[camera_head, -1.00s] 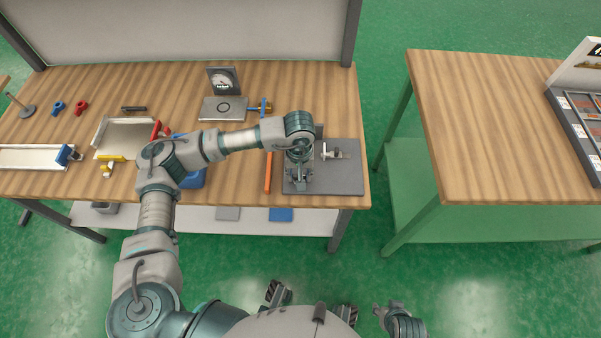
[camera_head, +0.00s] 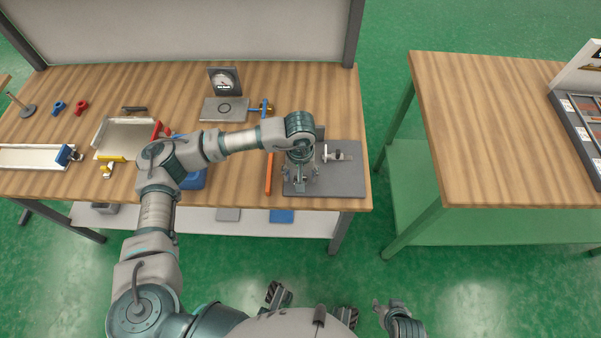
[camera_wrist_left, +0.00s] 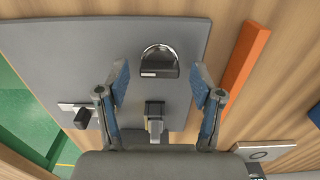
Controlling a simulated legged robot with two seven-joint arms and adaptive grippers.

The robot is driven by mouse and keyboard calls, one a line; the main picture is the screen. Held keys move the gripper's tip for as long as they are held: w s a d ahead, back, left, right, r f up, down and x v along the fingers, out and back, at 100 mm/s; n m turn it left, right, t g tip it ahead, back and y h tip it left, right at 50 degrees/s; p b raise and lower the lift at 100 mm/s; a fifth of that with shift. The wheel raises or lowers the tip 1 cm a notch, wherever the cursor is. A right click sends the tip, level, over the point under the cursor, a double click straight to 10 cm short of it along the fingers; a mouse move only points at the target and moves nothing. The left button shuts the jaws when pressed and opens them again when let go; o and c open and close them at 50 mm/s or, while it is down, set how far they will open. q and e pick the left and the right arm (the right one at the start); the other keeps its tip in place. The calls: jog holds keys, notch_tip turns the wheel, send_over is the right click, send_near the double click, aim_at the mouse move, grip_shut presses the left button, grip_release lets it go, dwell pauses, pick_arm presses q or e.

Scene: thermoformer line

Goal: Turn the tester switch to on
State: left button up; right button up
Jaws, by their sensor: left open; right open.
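A flat grey board (camera_head: 350,180) lies at the right end of the wooden bench. In the left wrist view the board (camera_wrist_left: 60,50) carries a dark block with a grey lever (camera_wrist_left: 155,122), a dark block with a metal loop (camera_wrist_left: 160,68), and a dark knob on a pale plate (camera_wrist_left: 80,114). I cannot tell which is the tester switch, and no on mark is legible. My left gripper (camera_head: 300,182) is above the board, open, its fingers (camera_wrist_left: 160,88) apart on either side of the lever block and loop block in view, with nothing between the pads. My right gripper (camera_head: 383,308) is open and empty, off the bench.
An orange bar (camera_head: 269,172) lies left of the board. A dial gauge (camera_head: 224,82) stands behind a grey plate (camera_head: 224,109) with a ring mark. A white tray (camera_head: 125,137) and clamps lie further left. A second table (camera_head: 480,130) stands right, across a gap.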

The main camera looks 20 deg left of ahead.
pick_arm(q)
notch_tip(320, 180, up, 12)
dwell(0.4)
jog(key=shift+w+f, duration=0.1)
dwell(0.3)
